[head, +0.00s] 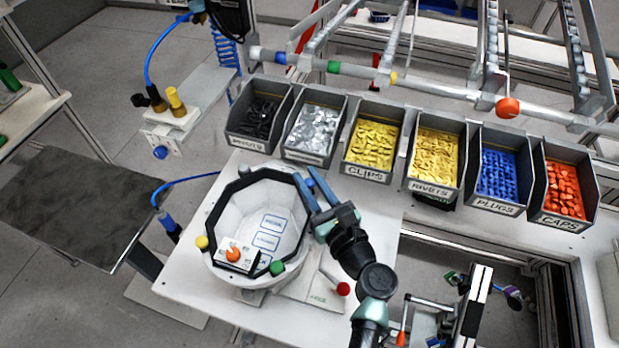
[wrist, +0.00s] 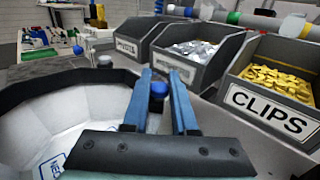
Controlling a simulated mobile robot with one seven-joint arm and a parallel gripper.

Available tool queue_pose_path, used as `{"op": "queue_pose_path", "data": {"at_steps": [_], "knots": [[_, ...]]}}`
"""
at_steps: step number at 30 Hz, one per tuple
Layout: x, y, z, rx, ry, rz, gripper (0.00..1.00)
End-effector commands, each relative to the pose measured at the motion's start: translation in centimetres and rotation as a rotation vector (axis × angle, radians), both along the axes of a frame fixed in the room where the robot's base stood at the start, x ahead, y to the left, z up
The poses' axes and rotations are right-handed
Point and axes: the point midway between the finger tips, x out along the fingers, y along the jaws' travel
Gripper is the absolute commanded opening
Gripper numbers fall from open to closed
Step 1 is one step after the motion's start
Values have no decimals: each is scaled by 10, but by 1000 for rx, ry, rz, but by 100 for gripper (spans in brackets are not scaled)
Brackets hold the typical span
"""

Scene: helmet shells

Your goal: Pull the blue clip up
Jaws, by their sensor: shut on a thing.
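The white helmet shell (head: 262,222) with a black rim stands open side up on the white table. The blue clip (wrist: 159,89) is a small blue round-topped piece at the rim's right side in the wrist view. My gripper (wrist: 160,76) has its two blue fingers on either side of the clip and is shut on it. In the head view my gripper (head: 304,181) reaches the upper right of the rim from the right, and its fingers mostly hide the clip. The clip's lower part is hidden in the wrist view.
A yellow knob (head: 202,242), a green knob (head: 277,267) and an orange knob (head: 233,253) sit around the shell's near rim. A red ball-ended lever (head: 343,288) stands at the near right. Labelled bins, including the clips bin (head: 366,174), line the table's back.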

Motion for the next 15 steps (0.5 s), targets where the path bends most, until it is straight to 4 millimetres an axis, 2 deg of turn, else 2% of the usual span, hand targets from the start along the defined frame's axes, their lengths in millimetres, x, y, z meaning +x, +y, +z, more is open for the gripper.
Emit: {"op": "queue_pose_path", "data": {"at_steps": [3, 4, 9, 15], "knots": [[1, 0, 5, 1, -9, 0, 0], [2, 0, 5, 1, -11, 0, 28], [1, 0, 4, 1, -8, 0, 57], [1, 0, 3, 0, -7, 0, 57]]}}
